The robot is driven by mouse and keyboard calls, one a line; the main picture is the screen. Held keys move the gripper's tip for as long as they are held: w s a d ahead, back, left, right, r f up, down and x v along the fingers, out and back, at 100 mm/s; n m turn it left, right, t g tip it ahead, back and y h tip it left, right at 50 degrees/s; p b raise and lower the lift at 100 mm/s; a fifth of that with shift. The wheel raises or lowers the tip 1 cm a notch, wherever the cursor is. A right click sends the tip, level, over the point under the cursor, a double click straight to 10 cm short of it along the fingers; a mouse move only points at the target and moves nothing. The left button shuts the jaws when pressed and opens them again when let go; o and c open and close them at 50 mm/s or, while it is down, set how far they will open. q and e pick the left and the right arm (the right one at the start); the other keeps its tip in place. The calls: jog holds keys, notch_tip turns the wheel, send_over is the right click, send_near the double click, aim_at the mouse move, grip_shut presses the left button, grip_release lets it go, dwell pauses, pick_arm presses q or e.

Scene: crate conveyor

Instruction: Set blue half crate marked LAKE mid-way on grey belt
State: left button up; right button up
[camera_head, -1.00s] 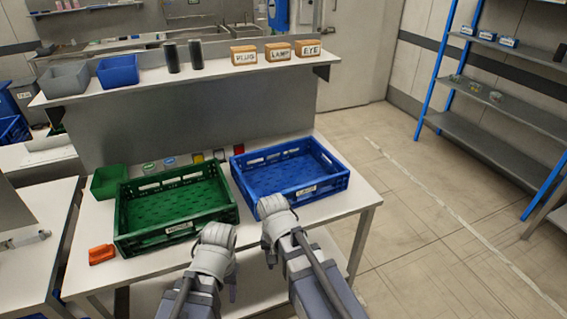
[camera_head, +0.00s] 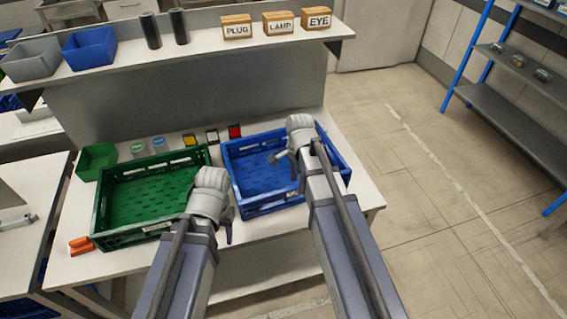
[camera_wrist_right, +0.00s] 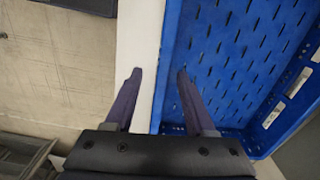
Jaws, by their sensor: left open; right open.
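The blue half crate (camera_head: 250,205) sits on the white table, right of a green crate, and looks empty. I cannot read any marking on it. My right gripper (camera_head: 283,157) is over the blue crate, and its arm hides part of the crate's right side. In the right wrist view, this gripper (camera_wrist_right: 158,78) is open, with one finger on each side of the blue crate's wall (camera_wrist_right: 166,60). My left gripper (camera_head: 229,226) is open at the near right corner of the green crate. I see no grey belt.
The green crate (camera_head: 128,238) stands left of the blue one. An orange object (camera_head: 81,246) lies at its near left corner. Small containers and a small green bin (camera_head: 96,160) are behind the crates. A shelf (camera_head: 200,51) with bins and labelled boxes runs above the table.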

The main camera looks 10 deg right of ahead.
aim_at(297, 203)
jog(key=shift+w+f+b, duration=0.2)
jog(key=shift+f+b, duration=0.15)
jog(key=shift+f, duration=0.1)
jog(key=shift+w+d+f, duration=0.3)
jog(key=shift+w+d, duration=0.05)
jog(key=shift+w, duration=0.1)
jog(key=shift+s+a+b, duration=0.1)
jog(key=shift+s+b, duration=0.05)
jog(key=shift+b, duration=0.15)
notch_tip(297, 203, down, 2)
jog(key=shift+f+b, duration=0.15)
jog(key=shift+b, duration=0.95)
jog(key=f+b, duration=0.5)
jog(key=shift+s+f, duration=0.2)
jog(key=shift+f, duration=0.05)
pick_arm(q)
jog(key=f, duration=0.9)
jog(key=shift+w+f, duration=0.2)
jog(key=shift+w, duration=0.15)
jog(key=shift+r, duration=0.1)
pick_arm(e)
jog(key=shift+r, duration=0.1)
jog(key=shift+c, duration=0.2)
grip_shut()
